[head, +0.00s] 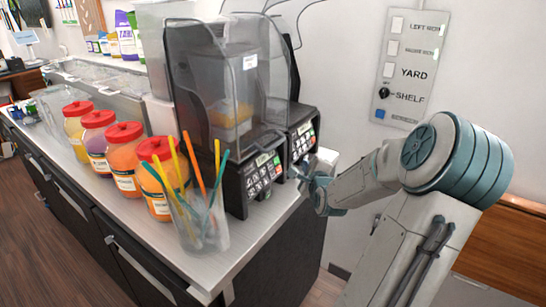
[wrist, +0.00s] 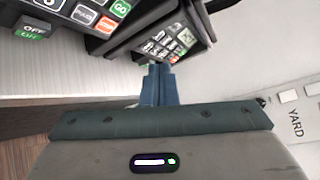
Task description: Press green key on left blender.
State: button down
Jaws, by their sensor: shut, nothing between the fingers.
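The left blender (head: 230,110) stands near the counter's right end, with a clear hood and a black base. Its sloped keypad (head: 263,176) faces the counter's front edge. In the wrist view, its green GO key (wrist: 121,8) shows at the top, above an orange-red key. The right blender (head: 303,117) stands beside it; its keypad (wrist: 168,45) is just beyond my fingertips in the wrist view. My gripper (head: 302,173) is shut and empty, in front of the blender bases. In the wrist view, the closed blue fingertips (wrist: 158,70) are right of and below the GO key, apart from it.
A clear cup of colored straws (head: 200,220) stands left of the left blender's base. Several red-lidded jars (head: 125,155) line the counter (head: 255,237). A labeled switch panel (head: 410,68) is on the wall at right. The base also has a green switch (wrist: 30,31).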

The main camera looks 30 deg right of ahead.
aim_at(276, 161)
jog(key=shift+s+d+r+m, duration=0.1)
jog(key=shift+d+r+m, duration=0.2)
jog(key=shift+d, duration=0.05)
jog(key=shift+w+a+f+b, duration=0.45)
jog(key=shift+w+a+b, duration=0.1)
jog(key=shift+w+b, duration=0.7)
jog(key=shift+w+a+f+b, duration=0.55)
jog(key=shift+w+b, duration=0.45)
jog(key=shift+w, duration=0.35)
jog(key=shift+w+a+f+b, duration=0.4)
jog(key=shift+w+a+b, duration=0.15)
jog(key=shift+w+b, duration=0.7)
jog(key=shift+w, duration=0.1)
jog(key=shift+w+a+f, duration=0.1)
jog(key=shift+w+a, duration=0.05)
jog(key=shift+w, duration=0.15)
